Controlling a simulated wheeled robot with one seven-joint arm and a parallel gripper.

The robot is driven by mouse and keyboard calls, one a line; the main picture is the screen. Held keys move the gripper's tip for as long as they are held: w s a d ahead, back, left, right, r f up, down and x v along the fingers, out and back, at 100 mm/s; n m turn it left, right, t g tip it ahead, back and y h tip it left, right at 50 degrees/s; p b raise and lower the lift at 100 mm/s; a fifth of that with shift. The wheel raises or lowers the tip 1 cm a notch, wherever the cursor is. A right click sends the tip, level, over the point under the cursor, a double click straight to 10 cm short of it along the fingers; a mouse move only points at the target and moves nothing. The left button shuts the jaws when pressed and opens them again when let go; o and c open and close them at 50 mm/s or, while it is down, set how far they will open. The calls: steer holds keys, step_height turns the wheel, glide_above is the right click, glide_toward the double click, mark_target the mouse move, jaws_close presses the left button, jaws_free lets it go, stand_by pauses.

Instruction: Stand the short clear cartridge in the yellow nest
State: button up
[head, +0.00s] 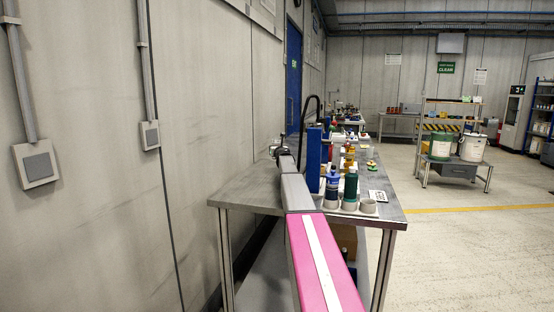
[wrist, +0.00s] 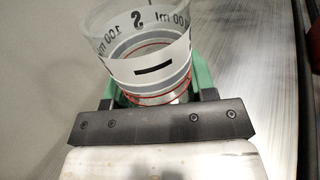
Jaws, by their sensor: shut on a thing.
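The short clear cartridge (wrist: 135,38) is in my gripper (wrist: 154,88), between its green fingers, in the wrist view. It is a see-through cylinder with "S" and "100 ml" marks, a black bar and a red ring low down. Its open end faces the camera. In the head view my gripper (head: 281,152) is small and dark at the far end of my arm, above the left side of the bench. Yellow items (head: 348,158) stand farther back on the bench. I cannot tell which, if any, is the yellow nest.
The metal bench (head: 247,190) runs along the left wall. A tall blue column (head: 313,160) stands right of my arm. A blue bottle (head: 333,188), a green bottle (head: 351,186) and a pale cup (head: 368,206) stand near the front. The bench's left part looks clear.

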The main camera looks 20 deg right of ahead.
steer(key=shift+w+d+f, duration=0.25)
steer(key=shift+w+f, duration=0.15)
steer(key=shift+f, duration=0.55)
steer(key=shift+w+d+f, duration=0.25)
steer(key=shift+w+f, duration=0.2)
steer(key=shift+f, duration=0.55)
steer(key=shift+w+d+f, duration=0.25)
steer(key=shift+w+f, duration=0.15)
steer(key=shift+f, duration=0.55)
steer(key=shift+f, duration=0.1)
steer(key=o, duration=0.9)
